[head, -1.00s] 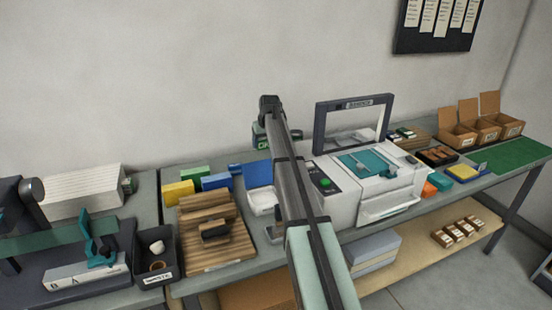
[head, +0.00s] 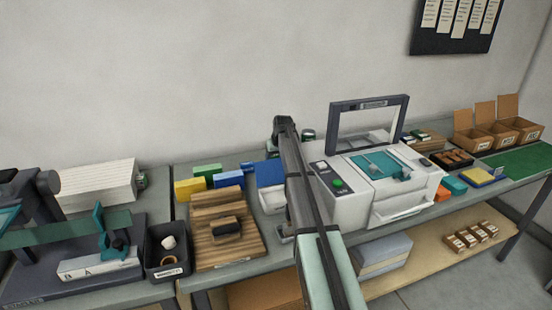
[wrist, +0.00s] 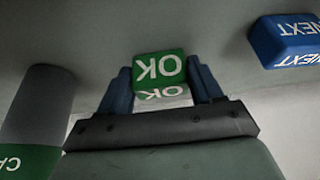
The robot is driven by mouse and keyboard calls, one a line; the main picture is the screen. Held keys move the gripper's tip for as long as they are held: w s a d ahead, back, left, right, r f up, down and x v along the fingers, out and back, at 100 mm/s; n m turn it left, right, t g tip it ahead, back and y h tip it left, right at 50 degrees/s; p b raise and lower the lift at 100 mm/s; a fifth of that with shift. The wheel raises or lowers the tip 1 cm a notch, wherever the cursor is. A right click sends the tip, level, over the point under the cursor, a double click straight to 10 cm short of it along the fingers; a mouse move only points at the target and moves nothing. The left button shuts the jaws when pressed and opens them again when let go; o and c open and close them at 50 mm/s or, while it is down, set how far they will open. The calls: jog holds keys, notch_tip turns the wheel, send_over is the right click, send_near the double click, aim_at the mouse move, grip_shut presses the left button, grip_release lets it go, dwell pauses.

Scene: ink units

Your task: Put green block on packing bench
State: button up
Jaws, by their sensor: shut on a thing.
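In the wrist view my gripper (wrist: 160,90) is shut on a green block (wrist: 160,68) with white "OK" lettering on it. In the head view the fingers and the held block are hidden behind my own arm. A long grey bench (head: 262,262) runs under the printer toward the right. I see no sign marking which bench is the packing bench.
A blue "NEXT" block (wrist: 288,40) and a grey cylinder with a green band (wrist: 40,110) flank the gripper. The printer (head: 375,185), wooden rack (head: 222,228), dark bin (head: 168,250) and cartons (head: 500,125) crowd the bench. A green mat (head: 520,160) lies bare at the right.

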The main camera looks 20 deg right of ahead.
jog(key=shift+f, duration=0.15)
jog(key=o, duration=1.1)
jog(key=shift+c, duration=0.2)
jog(key=v, duration=1.2)
